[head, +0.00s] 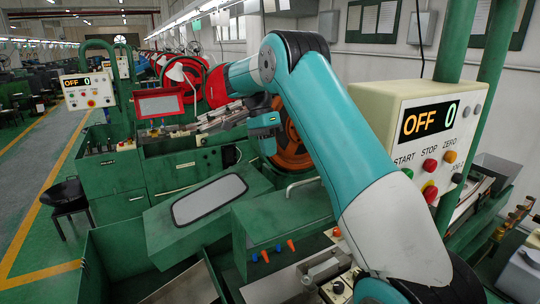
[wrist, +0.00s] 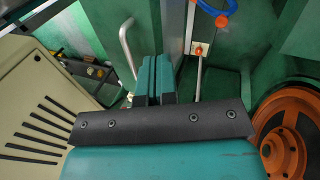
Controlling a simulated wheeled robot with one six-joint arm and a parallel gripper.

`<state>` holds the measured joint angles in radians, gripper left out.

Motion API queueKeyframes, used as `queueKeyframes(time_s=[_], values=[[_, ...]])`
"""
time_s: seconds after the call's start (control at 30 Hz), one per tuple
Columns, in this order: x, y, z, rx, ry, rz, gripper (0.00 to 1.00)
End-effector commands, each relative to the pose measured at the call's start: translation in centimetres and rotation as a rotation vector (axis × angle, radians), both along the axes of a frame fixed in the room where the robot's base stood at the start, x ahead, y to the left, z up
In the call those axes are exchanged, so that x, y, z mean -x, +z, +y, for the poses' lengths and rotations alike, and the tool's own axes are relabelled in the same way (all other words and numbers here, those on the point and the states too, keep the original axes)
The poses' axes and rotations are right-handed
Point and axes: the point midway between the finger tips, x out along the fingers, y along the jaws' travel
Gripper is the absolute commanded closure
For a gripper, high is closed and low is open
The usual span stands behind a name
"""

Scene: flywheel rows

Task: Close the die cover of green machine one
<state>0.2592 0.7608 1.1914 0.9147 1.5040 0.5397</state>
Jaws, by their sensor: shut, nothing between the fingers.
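The nearest green machine has a green panel with a pale, dark-rimmed window (head: 209,199), which lies slanted in the middle of the head view. To its right is a green box-like cover (head: 285,222) with a silver bar handle (head: 303,184) on top. I cannot tell for sure which is the die cover. My gripper (head: 264,132) is above and behind these, in front of an orange wheel. In the wrist view my gripper (wrist: 155,75) is shut and empty. A silver bar handle (wrist: 127,46) shows left of the fingers, apart from them.
A cream control box (head: 425,130) reading OFF 0 stands at right beside green posts. The orange wheel (wrist: 285,140) is at right in the wrist view. A red-framed panel (head: 160,104) stands behind. A black stool (head: 66,196) is at left, beside a clear aisle (head: 30,190).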

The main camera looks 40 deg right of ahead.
Motion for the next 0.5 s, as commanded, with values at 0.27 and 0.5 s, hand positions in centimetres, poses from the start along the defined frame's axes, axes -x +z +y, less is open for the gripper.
queueKeyframes(time_s=[0.27,0.5], values=[[1.3,-4.3,0.0,0.0,-0.002,0.0,1.0],[2.4,-7.1,0.0,0.001,-0.004,-0.001,1.0]])
